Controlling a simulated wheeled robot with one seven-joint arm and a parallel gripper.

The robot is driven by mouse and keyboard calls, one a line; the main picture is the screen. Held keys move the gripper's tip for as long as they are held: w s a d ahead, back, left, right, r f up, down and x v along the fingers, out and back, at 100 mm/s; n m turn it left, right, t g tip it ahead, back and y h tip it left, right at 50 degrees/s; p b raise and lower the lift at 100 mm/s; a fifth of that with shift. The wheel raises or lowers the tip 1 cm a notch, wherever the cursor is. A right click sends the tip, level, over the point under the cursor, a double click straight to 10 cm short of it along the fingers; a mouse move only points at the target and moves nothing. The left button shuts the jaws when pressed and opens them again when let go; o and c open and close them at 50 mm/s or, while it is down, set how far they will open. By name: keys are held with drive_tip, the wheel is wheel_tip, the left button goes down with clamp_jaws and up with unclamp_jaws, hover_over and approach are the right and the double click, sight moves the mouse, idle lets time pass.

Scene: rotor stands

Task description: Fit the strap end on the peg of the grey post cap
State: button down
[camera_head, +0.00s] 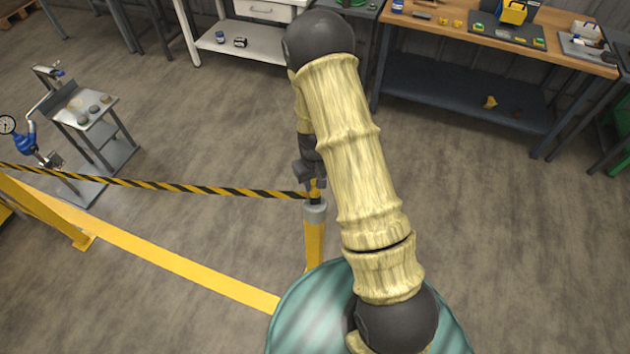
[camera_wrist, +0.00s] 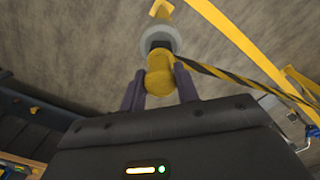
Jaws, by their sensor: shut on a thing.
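The black-and-yellow strap (camera_head: 190,187) runs taut from the left edge of the head view to my gripper (camera_head: 315,184). In the wrist view, the two dark fingers of my gripper (camera_wrist: 160,84) are shut on the yellow strap end (camera_wrist: 159,72), and the strap leads off to the right. The grey post cap (camera_head: 316,210) tops a yellow post (camera_head: 314,242), right below the strap end. In the wrist view the cap (camera_wrist: 174,33) shows as a grey ring just beyond a dark part of the strap end. The peg is hidden, and I cannot tell whether the end is around it.
A yellow floor stripe (camera_head: 180,265) runs below the strap. A small cart (camera_head: 92,112) with a gauge stands at left. A wooden-topped workbench (camera_head: 455,30) and a white table (camera_head: 262,40) stand at the back. The floor between is clear.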

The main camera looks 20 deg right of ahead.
drive_tip(key=shift+f, duration=0.1)
drive_tip(key=c, duration=0.9)
unclamp_jaws()
drive_tip(key=shift+c, duration=0.2)
wheel_tip(320, 180, up, 18)
drive_tip(key=b, duration=0.4)
drive_tip(key=shift+f, duration=0.25)
drive_tip(key=shift+a, duration=0.1)
drive_tip(key=s+m+t, duration=0.1)
drive_tip(key=s+t, duration=0.1)
drive_tip(key=s, duration=1.2)
drive_tip(key=shift+s+d+r+m+t+b, duration=0.2)
drive_tip(key=shift+r+m+t+b, duration=0.1)
drive_tip(key=shift+r+m+b, duration=0.15)
